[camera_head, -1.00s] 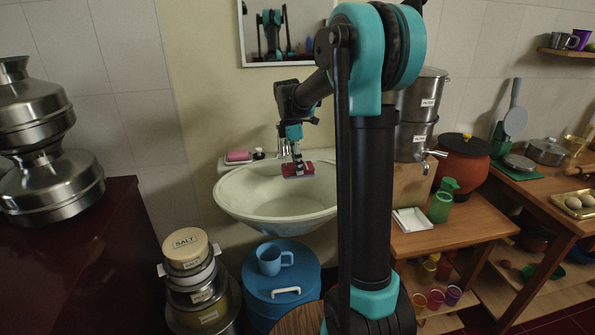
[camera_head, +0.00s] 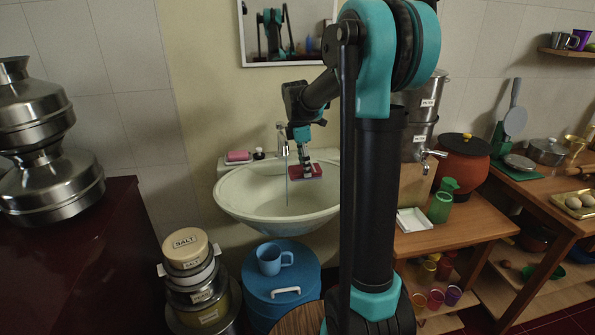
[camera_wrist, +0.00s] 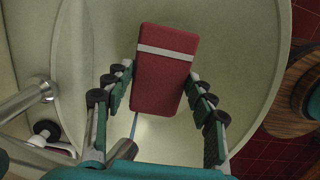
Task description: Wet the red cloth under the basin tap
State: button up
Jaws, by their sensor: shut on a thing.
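The red cloth, a folded pad with a pale stripe, is held in my gripper (camera_head: 306,163) above the basin. The cloth (camera_head: 309,173) shows between the two fingers in the wrist view (camera_wrist: 165,75). My gripper is shut on it. The basin tap (camera_head: 283,137) stands at the back rim, to the left of my gripper. A thin blue water stream (camera_head: 287,180) falls from the tap into the basin (camera_head: 250,202). In the head view the stream passes just left of the cloth, and no contact is visible.
A pink soap bar (camera_head: 238,156) and a small dark-capped bottle (camera_head: 258,153) sit on the basin's back ledge. A blue mug (camera_head: 270,261) stands on a blue lidded drum (camera_head: 308,270) below. A wooden table with a green bottle (camera_head: 441,205) is at the right.

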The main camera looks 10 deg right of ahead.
aim_at(314, 171)
jog(key=shift+s+d, duration=0.35)
jog(key=shift+s, duration=0.45)
jog(key=shift+s+d, duration=0.4)
jog(key=shift+s, duration=0.4)
jog(key=shift+s+d, duration=0.35)
jog(key=shift+s, duration=0.45)
jog(key=s+d+r, duration=0.2)
jog(key=s+r, duration=0.2)
jog(key=shift+s, duration=0.3)
dwell(0.3)
